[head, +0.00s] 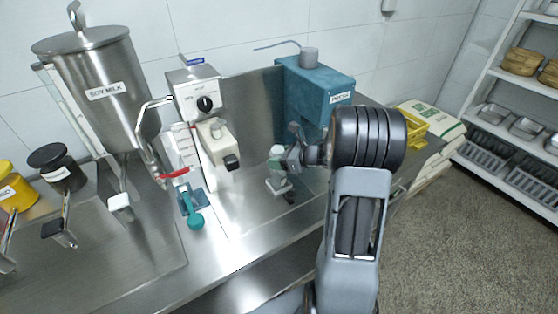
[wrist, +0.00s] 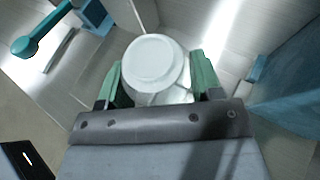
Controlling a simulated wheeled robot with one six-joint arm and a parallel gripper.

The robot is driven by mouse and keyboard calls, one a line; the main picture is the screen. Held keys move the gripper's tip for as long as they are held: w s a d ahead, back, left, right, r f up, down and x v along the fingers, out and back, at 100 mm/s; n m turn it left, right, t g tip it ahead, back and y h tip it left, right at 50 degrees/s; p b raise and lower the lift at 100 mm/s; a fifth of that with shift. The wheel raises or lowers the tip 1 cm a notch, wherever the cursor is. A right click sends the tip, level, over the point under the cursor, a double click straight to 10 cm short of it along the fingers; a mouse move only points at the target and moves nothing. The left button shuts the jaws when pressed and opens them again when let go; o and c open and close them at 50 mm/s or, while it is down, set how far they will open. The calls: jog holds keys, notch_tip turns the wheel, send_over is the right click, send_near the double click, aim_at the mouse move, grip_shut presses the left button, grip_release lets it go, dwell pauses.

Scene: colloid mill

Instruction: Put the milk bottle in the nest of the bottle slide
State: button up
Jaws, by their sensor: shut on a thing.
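The milk bottle (wrist: 156,62) is white with a round white cap. In the wrist view it stands between the two green fingers of my gripper (wrist: 157,85), which is shut on it. In the head view the bottle (head: 277,153) shows only in part beside my gripper (head: 287,155), over the steel counter in front of the teal press. A small pale plate-like part (head: 278,186) lies just below the bottle; I cannot tell whether the bottle touches it. The nest of the bottle slide cannot be made out with certainty, and the bottle's base is hidden.
A steel soy milk tank (head: 95,85) stands at the left. A white machine with a black knob (head: 203,105) and a teal-handled device (head: 192,205) are left of my gripper. The teal press (head: 315,90) stands behind. Shelves (head: 510,110) are at the far right.

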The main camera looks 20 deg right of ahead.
jog(key=shift+d+f, duration=0.1)
jog(key=shift+f, duration=0.8)
jog(key=o, duration=0.9)
jog(key=b+v, duration=0.2)
jog(key=v, duration=1)
jog(key=shift+r+b, duration=0.2)
jog(key=shift+b, duration=0.2)
jog(key=shift+s, duration=0.1)
